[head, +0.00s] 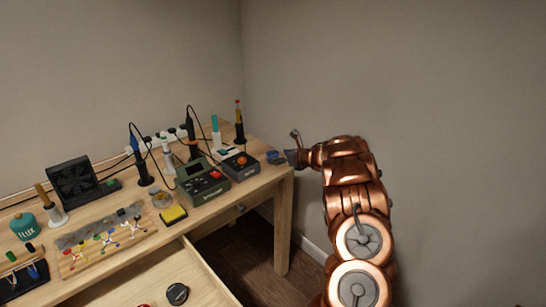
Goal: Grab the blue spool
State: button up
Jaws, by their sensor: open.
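A small blue object (271,154), which looks like the blue spool, is at the right end of the wooden workbench (262,181). My gripper (284,156) is at the end of my copper arm, just right of the blue object and about level with it in the head view. Its jaws are open and point left towards the object. The fingers are small and dark here, and I cannot tell whether they touch it or reach around it.
A green soldering station (203,184) and a dark box with an orange knob (240,164) stand left of the blue object. A pen holder (239,135) is behind. An open drawer (150,288) juts out in front. A wall lies behind my arm.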

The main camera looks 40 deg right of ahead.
aim_at(275, 155)
jog(key=shift+w+d+f+p, duration=0.15)
jog(key=shift+w+p, duration=0.15)
jog(key=shift+w, duration=0.35)
jog(key=shift+w+d+f+p, duration=0.15)
jog(key=shift+w+p, duration=0.15)
jog(key=shift+w, duration=0.3)
jog(key=shift+p+x, duration=0.35)
jog(key=shift+x, duration=0.9)
jog(key=shift+f, duration=0.1)
jog(key=shift+c, duration=0.2)
jog(key=c, duration=1.2)
